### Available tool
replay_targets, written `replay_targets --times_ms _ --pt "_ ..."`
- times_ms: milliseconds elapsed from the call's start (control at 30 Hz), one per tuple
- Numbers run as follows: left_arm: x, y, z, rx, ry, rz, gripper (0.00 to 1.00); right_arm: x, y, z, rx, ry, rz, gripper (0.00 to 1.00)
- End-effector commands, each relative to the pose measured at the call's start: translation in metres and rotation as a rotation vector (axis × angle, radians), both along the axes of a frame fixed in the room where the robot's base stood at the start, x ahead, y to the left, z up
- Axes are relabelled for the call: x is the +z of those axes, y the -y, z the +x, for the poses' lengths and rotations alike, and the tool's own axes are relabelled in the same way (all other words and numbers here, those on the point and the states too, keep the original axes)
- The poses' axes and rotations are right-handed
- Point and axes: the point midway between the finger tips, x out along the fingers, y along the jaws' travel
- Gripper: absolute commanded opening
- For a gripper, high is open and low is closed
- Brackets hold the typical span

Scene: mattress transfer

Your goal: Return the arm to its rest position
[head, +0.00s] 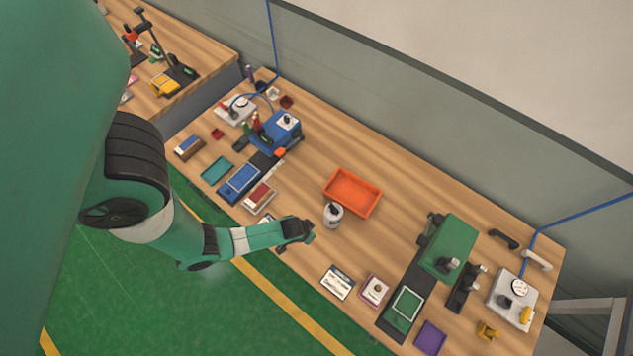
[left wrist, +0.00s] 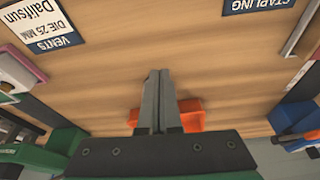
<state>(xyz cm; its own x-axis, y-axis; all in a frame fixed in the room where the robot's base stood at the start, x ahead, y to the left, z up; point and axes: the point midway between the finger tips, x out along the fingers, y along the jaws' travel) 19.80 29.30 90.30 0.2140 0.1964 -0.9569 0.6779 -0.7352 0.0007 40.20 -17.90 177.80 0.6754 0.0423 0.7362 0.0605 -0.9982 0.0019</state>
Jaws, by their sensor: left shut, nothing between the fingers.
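My left arm comes in from the left in the head view. Its gripper (head: 309,234) is above the near edge of the wooden workbench (head: 320,160), just in front of a white-and-dark canister (head: 333,214). In the left wrist view the two grey fingers (left wrist: 158,76) lie together, shut and empty. Part of the orange tray (left wrist: 190,112) shows behind the fingers. My right gripper is in neither view.
The orange tray (head: 352,193) sits mid-bench. A blue machine (head: 283,130) stands at the left, a green machine (head: 449,246) at the right. Label cards (head: 338,283) lie near the front edge. Green floor lies in front.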

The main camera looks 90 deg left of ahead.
Motion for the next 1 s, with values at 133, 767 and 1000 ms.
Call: replay_targets --times_ms 133,767,1000 --pt "0.027 0.006 -0.006 -0.001 -0.001 0.000 0.00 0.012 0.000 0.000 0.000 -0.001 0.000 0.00" --pt "0.043 0.008 0.007 -0.020 0.021 0.005 0.00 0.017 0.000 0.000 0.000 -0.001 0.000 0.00" --pt "0.129 -0.003 0.147 -0.091 0.276 0.063 0.00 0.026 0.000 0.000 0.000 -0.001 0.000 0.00"
